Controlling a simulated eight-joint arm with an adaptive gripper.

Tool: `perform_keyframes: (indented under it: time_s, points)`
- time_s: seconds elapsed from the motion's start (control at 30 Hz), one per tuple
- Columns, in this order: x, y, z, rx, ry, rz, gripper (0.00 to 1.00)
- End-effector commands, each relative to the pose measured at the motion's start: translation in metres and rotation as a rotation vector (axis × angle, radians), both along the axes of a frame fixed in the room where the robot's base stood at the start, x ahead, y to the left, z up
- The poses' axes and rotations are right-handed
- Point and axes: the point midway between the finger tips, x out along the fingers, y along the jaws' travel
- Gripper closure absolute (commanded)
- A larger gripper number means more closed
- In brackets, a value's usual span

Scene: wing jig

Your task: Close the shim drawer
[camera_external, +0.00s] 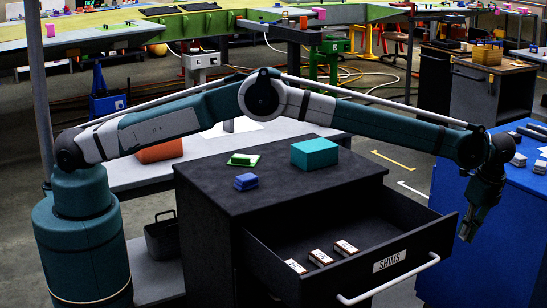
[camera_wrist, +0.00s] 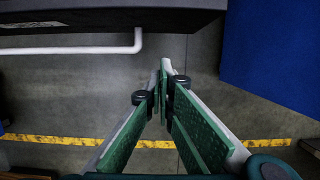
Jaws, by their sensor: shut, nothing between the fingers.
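The shim drawer (camera_external: 414,251) is pulled open from the dark cabinet (camera_external: 210,235) in the external view. Its front carries a SHIMS label (camera_external: 389,261) and a pale bar handle (camera_external: 390,281). Several small labelled shim packs (camera_external: 320,258) lie inside. My gripper (camera_external: 467,238) is shut and empty, pointing down, to the right of the drawer front and apart from it. In the wrist view my gripper (camera_wrist: 165,62) has its fingertips together over the floor. The handle (camera_wrist: 80,50) and drawer front (camera_wrist: 100,18) show at the upper left there, apart from the fingers.
A teal box (camera_external: 314,153), a blue block (camera_external: 246,181) and a green-white item (camera_external: 243,160) lie on the cabinet top. A blue bench (camera_external: 500,250) stands close at the right; it also shows in the wrist view (camera_wrist: 275,50). Open floor lies between bench and drawer.

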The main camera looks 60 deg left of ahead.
Motion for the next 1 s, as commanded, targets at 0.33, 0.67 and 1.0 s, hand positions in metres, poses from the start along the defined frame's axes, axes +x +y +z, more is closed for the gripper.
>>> perform_keyframes:
  time_s: [0.33, 0.67, 1.0]
  points:
    - [0.000, 0.014, -0.054, 0.000, 0.000, 0.001, 1.00]
    - [0.000, 0.040, -0.058, 0.000, 0.000, 0.000, 1.00]
    - [0.000, 0.054, -0.058, 0.000, 0.000, 0.000, 1.00]
